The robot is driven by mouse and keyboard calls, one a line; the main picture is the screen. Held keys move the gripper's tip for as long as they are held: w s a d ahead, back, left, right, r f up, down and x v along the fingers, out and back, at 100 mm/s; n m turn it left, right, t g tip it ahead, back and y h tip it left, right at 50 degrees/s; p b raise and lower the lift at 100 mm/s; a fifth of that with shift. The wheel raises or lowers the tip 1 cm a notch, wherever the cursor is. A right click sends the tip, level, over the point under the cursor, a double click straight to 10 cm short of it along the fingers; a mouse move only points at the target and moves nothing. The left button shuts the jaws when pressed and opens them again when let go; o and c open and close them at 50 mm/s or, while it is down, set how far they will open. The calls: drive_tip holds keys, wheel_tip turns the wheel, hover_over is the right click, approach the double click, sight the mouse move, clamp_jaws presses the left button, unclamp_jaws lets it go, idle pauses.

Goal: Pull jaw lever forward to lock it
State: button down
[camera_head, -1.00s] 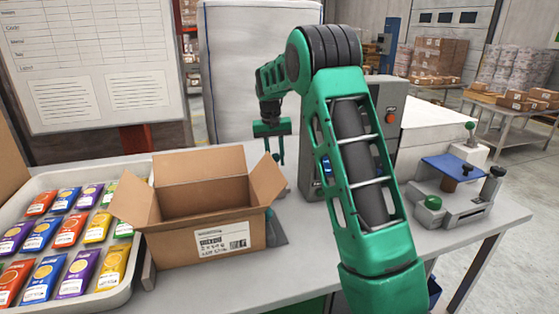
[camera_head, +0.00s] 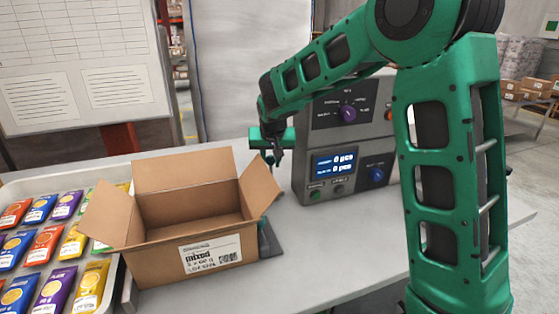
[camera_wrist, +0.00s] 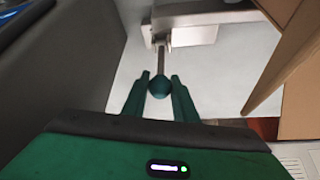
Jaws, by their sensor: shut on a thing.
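The rod comes out of a pale grey block (camera_wrist: 192,33). My gripper (camera_wrist: 160,92) has its two green fingers on either side of the knob, shut on it. In the head view my gripper (camera_head: 271,161) is behind the right flap of the open carton and left of the grey console. The lever cannot be made out in the head view.
The open cardboard carton (camera_head: 203,258) stands close to my gripper; its flaps (camera_wrist: 301,55) show in the wrist view. The grey console (camera_head: 315,163) with display and knobs is at right. A white tray (camera_head: 117,283) of colourful packets lies at left. The table front right is clear.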

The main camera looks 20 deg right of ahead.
drive_tip(key=shift+s+a+f, duration=0.1)
drive_tip(key=shift+s+a, duration=0.05)
drive_tip(key=shift+a, duration=0.05)
drive_tip(key=c, duration=1.4)
unclamp_jaws()
drive_tip(key=shift+c, duration=0.2)
drive_tip(key=shift+d, duration=0.1)
drive_tip(key=v, duration=1)
drive_tip(key=shift+s+r, duration=0.25)
drive_tip(key=shift+r, duration=0.05)
